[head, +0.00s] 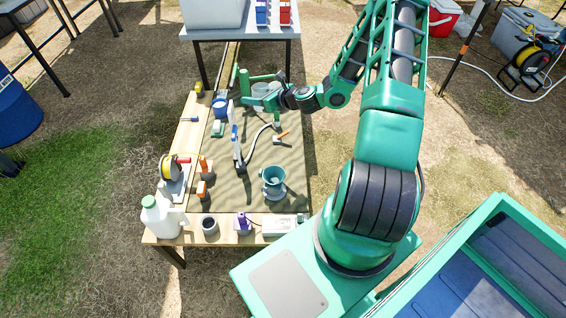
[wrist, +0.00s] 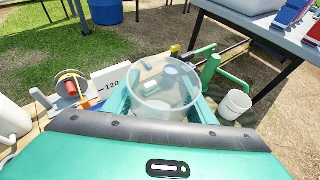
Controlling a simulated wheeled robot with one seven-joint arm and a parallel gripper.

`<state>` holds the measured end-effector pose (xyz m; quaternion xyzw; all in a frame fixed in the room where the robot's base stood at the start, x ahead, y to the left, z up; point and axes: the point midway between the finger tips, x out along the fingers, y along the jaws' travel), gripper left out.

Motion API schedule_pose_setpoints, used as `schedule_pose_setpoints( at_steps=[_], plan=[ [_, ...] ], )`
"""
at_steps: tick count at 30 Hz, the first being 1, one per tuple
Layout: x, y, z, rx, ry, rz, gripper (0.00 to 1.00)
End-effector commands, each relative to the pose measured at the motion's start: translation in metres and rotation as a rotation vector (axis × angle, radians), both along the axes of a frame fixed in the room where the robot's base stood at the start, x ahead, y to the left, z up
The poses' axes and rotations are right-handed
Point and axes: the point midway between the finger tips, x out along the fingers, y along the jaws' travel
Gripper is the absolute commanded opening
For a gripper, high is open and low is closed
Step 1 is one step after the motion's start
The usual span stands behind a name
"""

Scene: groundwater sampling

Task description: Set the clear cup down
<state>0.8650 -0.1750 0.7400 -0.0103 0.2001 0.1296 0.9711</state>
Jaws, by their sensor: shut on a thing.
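The clear cup (wrist: 165,92) is a see-through, open-topped cup, upright between the two fingers in the wrist view. My gripper (wrist: 163,98) is shut on its sides. In the head view the clear cup (head: 259,91) and my gripper (head: 262,90) are over the far end of the workbench (head: 290,160). The cup's base is partly hidden, and I cannot tell whether it touches the bench.
A white cup (wrist: 235,104) stands close by at right, near a green pipe (wrist: 211,67).

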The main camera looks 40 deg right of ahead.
Motion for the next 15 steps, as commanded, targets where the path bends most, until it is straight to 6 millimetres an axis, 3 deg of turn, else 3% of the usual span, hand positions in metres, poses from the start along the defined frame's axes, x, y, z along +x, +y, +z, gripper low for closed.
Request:
schedule_pose_setpoints(
  at_steps=[1,7,15],
  plan=[
    [-0.003,-0.008,-0.020,0.007,0.004,-0.009,0.26],
    [-0.017,-0.034,-0.084,0.001,0.001,-0.031,0.26],
    [-0.045,-0.053,-0.164,-0.013,-0.008,-0.058,0.26]
  ],
)
